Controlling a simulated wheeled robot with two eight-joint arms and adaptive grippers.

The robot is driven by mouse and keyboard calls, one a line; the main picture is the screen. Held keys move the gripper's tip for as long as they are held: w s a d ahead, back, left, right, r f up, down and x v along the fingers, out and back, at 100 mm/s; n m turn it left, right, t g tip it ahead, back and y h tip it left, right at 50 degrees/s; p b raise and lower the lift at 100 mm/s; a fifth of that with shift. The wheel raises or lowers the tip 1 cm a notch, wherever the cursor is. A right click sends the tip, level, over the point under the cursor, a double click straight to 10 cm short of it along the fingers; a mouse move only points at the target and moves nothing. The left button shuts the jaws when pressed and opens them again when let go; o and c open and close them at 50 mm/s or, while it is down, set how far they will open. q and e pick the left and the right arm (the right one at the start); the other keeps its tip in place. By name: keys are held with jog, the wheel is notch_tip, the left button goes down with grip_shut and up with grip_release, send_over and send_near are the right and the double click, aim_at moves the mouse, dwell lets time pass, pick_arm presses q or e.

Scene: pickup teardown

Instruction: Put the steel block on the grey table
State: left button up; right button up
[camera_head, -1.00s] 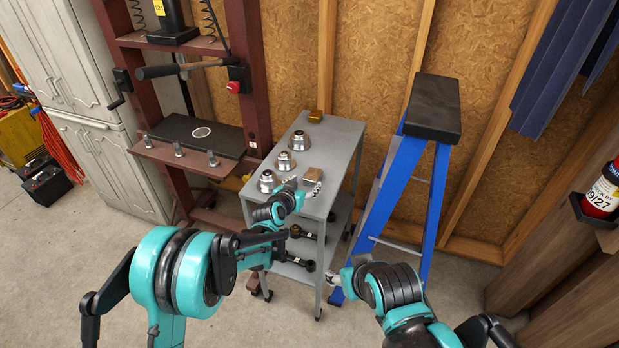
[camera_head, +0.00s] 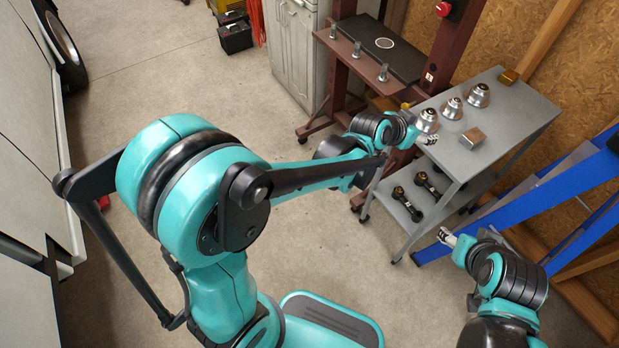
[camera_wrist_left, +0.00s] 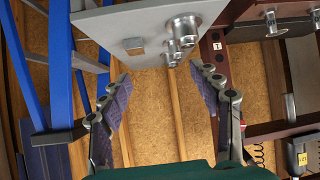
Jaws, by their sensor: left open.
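The small steel block (camera_head: 473,138) sits on the top of a grey wheeled table (camera_head: 520,115), near its front edge, right of the metal cups. The block also shows in the left wrist view (camera_wrist_left: 133,43), on the tabletop (camera_wrist_left: 100,25), beyond my open fingers. My left gripper (camera_head: 428,138) is at the table's front left edge, left of the block and apart from it. In the left wrist view its fingers (camera_wrist_left: 165,92) are spread wide with nothing between them. My right gripper (camera_head: 447,238) is low in front of the table; its jaws are too small to read.
Three metal cups (camera_head: 452,108) stand along the table's left side, and a brass-coloured block (camera_head: 509,77) sits at its back. Dark rods (camera_head: 405,200) lie on the lower shelf. Floor at left is open.

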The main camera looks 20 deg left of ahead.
pick_arm(q)
jog(key=s+a+n+g+y, duration=0.1)
jog(key=s+a+n+y, duration=0.1)
jog(key=s+a, duration=0.8)
jog(key=s+a+f+n+g+y, duration=0.1)
jog(key=s+a+n+g+y, duration=0.1)
jog(key=s+a, duration=0.8)
jog(key=s+n+y, duration=0.1)
jog(key=s, duration=0.5)
jog(key=shift+a+y, duration=0.15)
jog(key=shift+y, duration=0.15)
